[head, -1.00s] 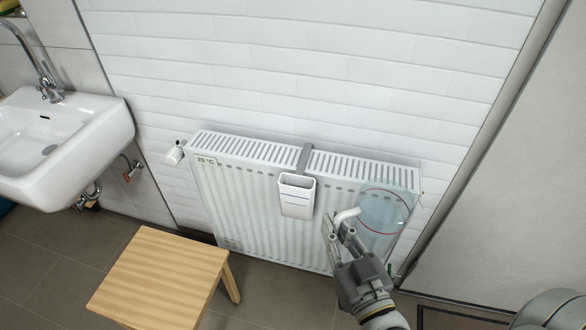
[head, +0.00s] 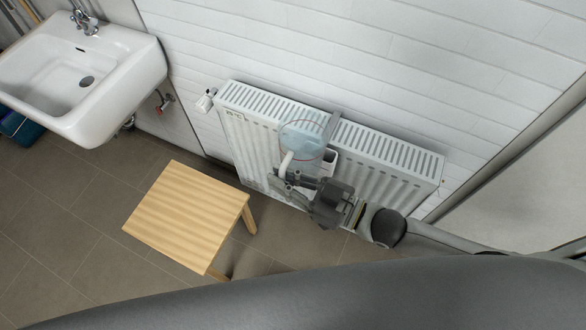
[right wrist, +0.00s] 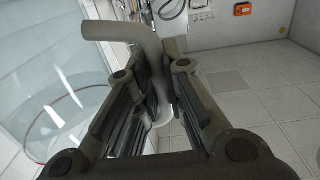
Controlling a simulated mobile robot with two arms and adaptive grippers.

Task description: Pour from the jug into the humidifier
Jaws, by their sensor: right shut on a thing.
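The clear jug (head: 303,138) with a thin red rim and a white handle (head: 286,164) is in front of the radiator's top, left of the grey hanger. My right gripper (head: 284,180) is shut on the jug's handle. In the right wrist view the handle (right wrist: 122,34) passes between the fingers, with the clear jug wall (right wrist: 50,75) at the left. The white humidifier (head: 330,158) hangs on the radiator, partly hidden behind the jug and my gripper. I cannot tell how far the jug is tilted or whether it holds water. My left gripper is not in view.
The white radiator (head: 390,165) stands along the tiled wall. The humidifier's grey hanger (head: 331,127) runs over its top. A wooden stool (head: 185,212) stands on the floor at the left, and a white sink (head: 85,80) is at the upper left. The floor around the stool is clear.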

